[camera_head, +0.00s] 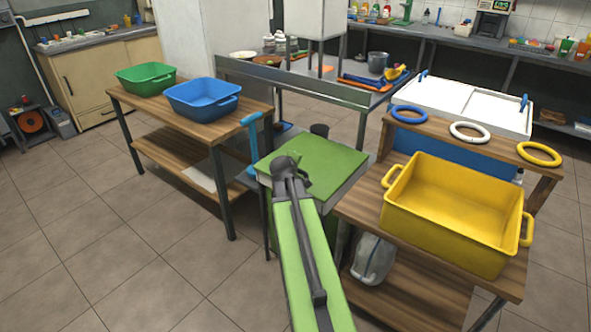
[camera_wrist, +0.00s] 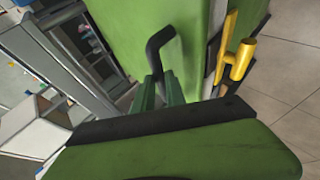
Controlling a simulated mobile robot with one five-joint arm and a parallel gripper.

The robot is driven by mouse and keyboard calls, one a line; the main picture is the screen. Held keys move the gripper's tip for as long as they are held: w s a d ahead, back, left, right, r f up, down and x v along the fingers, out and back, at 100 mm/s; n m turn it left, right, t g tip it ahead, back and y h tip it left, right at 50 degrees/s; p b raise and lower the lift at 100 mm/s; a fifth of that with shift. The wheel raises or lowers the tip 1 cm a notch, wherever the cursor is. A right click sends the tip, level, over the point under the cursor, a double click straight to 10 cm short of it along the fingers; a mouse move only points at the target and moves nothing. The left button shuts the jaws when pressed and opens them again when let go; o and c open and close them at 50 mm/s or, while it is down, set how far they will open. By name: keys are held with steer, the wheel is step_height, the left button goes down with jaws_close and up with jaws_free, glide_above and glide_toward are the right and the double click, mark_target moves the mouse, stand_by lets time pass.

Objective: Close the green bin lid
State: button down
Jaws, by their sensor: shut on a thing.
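The green bin (camera_head: 345,192) stands between the two wooden tables. Its green lid (camera_head: 333,160) looks roughly level on top in the head view; I cannot tell whether its edge is fully seated. My arm crosses in front and hides much of the near side. In the wrist view a broad green panel (camera_wrist: 195,45) carries a bent black handle (camera_wrist: 158,45). My gripper (camera_wrist: 161,88) is shut on this handle, its green fingers meeting the handle's lower end. The fingertips cannot be made out in the head view.
A wooden table with green (camera_head: 146,78) and blue (camera_head: 203,97) tubs is left of the bin. A yellow tub (camera_head: 455,212) and rings sit on the right table. A blue-handled tool (camera_head: 251,120) stands close by the bin's left side. Front-left floor is clear.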

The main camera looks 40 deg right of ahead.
steer(key=shift+a+f+b, duration=0.4)
steer(key=shift+a+f, duration=0.2)
steer(key=shift+f, duration=0.15)
steer(key=c, duration=1.4)
jaws_free()
steer(key=shift+o, duration=0.2)
steer(key=shift+s, duration=0.1)
